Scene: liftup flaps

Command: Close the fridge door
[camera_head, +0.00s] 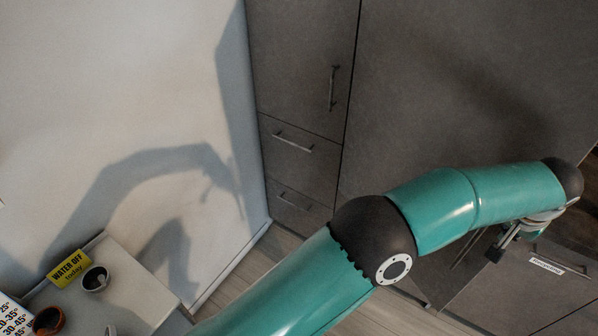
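A large plain dark grey panel (440,80) fills the upper right and looks like the fridge door. Its lower part is hidden behind my teal arm, and I cannot tell how far it stands open. My arm comes in from the bottom, left of centre, and reaches right across the panel. My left gripper (503,242) is at the end of this arm, at the right, low by the panel's lower right part. It is small and partly hidden by the wrist, so its fingers and any contact are unclear. My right gripper is not in view.
A grey cabinet door (302,60) with a vertical handle and drawers (299,148) stand left of the panel. A labelled drawer front (530,285) is at the lower right. A white table (135,285) at the lower left holds a yellow sign (69,268) and cups. Wooden floor shows between.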

